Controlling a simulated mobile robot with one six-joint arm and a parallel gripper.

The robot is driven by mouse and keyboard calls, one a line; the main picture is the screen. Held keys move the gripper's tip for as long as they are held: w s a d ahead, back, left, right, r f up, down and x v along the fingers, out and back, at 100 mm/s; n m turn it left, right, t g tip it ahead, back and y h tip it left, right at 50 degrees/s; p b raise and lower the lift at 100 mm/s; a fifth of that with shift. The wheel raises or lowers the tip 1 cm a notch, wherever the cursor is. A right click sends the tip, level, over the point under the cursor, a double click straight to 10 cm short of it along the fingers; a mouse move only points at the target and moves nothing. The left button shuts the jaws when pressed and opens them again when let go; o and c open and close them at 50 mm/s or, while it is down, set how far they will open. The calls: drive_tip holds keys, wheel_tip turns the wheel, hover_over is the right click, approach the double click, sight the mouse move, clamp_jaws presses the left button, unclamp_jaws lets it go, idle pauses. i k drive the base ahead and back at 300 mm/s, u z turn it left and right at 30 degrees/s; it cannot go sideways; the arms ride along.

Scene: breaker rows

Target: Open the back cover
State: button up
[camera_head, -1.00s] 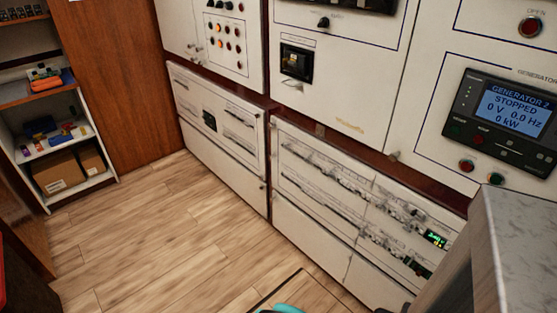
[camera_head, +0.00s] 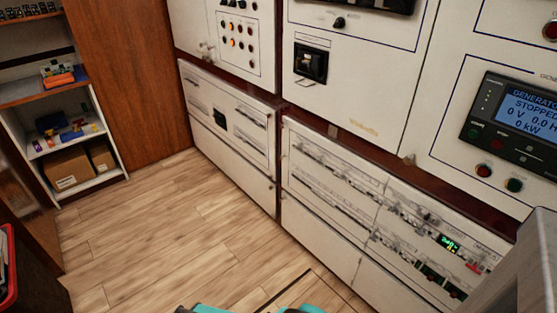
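Nothing in view is marked as the back cover, and I cannot tell which panel it is. A low white cabinet front (camera_head: 232,166) stands left of centre, with a small black fitting (camera_head: 220,121) on it. To its right is a low white panel with breaker rows (camera_head: 335,193) and a small green display (camera_head: 449,244). All the low fronts look closed. My gripper is not in view. Teal shapes show at the bottom edge, too cut off to tell more.
Upper white panels carry lamps, switches and a generator screen (camera_head: 526,107) reading stopped. An open shelf (camera_head: 75,192) with boxes stands at the left. A grey edge (camera_head: 538,255) blocks the lower right corner, and a red-rimmed dark object (camera_head: 8,265) the lower left. The wooden floor (camera_head: 185,235) between is clear.

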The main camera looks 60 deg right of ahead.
sight(376, 179)
drive_tip(key=u, duration=0.05)
drive_tip(key=i, duration=1)
drive_tip(key=z, duration=0.05)
